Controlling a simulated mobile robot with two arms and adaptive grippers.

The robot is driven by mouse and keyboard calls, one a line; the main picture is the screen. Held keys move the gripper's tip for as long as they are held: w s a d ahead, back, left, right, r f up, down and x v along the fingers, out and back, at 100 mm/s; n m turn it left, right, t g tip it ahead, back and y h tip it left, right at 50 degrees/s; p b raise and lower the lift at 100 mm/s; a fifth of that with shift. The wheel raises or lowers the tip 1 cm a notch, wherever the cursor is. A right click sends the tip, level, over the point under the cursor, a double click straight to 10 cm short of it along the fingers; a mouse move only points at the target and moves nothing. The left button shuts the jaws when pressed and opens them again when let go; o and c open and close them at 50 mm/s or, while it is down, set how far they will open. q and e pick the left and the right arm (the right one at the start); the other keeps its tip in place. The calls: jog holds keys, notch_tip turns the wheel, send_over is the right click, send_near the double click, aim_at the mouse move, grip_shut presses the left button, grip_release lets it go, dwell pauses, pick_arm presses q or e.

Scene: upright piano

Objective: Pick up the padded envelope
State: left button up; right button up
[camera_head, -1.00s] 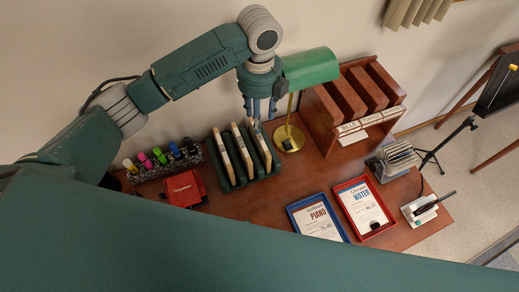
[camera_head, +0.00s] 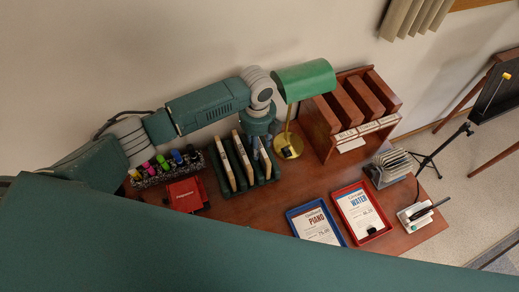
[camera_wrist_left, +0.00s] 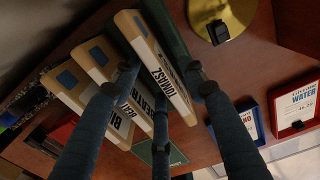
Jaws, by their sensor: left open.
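Three tan, padded-looking envelopes stand upright in a dark green slotted rack (camera_head: 230,187) on the desk. The rightmost envelope (camera_wrist_left: 152,60) reads "TOMASZ" in the left wrist view; the middle one (camera_wrist_left: 105,66) and left one (camera_wrist_left: 72,88) have partly hidden labels. My left gripper (camera_head: 258,152) is open, pointing down at the rack's right end. In the wrist view its fingers (camera_wrist_left: 158,88) are spread on both sides of the rightmost envelope's edge. I cannot tell whether they touch it. My right gripper is out of view.
A brass lamp with a green shade (camera_head: 305,80) stands close right of the gripper. A wooden sorter (camera_head: 330,135) is beyond it. Blue (camera_head: 340,240) and red (camera_head: 384,232) trays lie at the front. A red box (camera_head: 187,195) and marker holder (camera_head: 150,178) are left.

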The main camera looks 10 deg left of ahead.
pick_arm(q)
grip_shut()
dwell(0.4)
